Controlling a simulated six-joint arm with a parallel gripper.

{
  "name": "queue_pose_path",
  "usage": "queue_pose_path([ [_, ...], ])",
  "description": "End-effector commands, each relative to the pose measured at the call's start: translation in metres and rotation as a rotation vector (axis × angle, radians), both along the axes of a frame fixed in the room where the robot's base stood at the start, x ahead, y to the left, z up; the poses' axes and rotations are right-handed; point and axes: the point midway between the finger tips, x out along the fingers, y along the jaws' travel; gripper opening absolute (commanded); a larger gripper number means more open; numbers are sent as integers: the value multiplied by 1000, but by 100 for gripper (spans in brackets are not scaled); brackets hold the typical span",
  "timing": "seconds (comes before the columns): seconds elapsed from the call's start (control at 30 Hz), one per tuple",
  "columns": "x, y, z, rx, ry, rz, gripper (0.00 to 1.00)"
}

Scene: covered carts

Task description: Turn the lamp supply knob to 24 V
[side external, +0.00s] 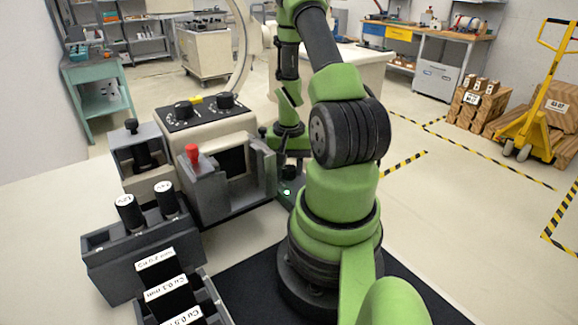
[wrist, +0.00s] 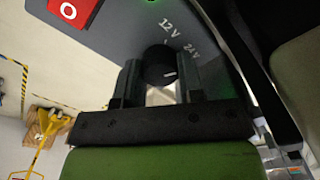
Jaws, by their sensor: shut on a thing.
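The lamp supply knob (wrist: 158,60) is dark and round, with a short white mark on its lower right part, in the wrist view. The printed labels 12 V (wrist: 169,29) and 24 V (wrist: 192,47) are on the grey panel (wrist: 118,30) beside it. The mark lies on the 24 V side, but I cannot tell whether it lines up with that label. My gripper (wrist: 161,74) is shut on the knob, one finger on each side.
A red square with a white ring (wrist: 72,10) is on the same panel. The beige machine (side external: 205,130) and a dark rack (side external: 145,255) with two white-topped cylinders stand left of my arm. A yellow pallet jack (side external: 535,110) stands far right. Open floor lies between.

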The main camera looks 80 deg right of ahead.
Motion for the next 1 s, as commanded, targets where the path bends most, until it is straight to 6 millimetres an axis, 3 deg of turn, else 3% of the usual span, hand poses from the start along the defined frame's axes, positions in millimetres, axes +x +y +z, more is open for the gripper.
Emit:
queue_pose_path([
  [0.27, 0, 0, 1, 1, 0, -1, 12],
  [0.3, 0, 0, 1, 1, 0, -1, 40],
  [0.4, 0, 0, 1, 1, 0, 0, 61],
  [0.77, 0, 0, 5, -2, -1, 1, 61],
  [1.0, 1, -1, 40, -8, -3, 1, 61],
])
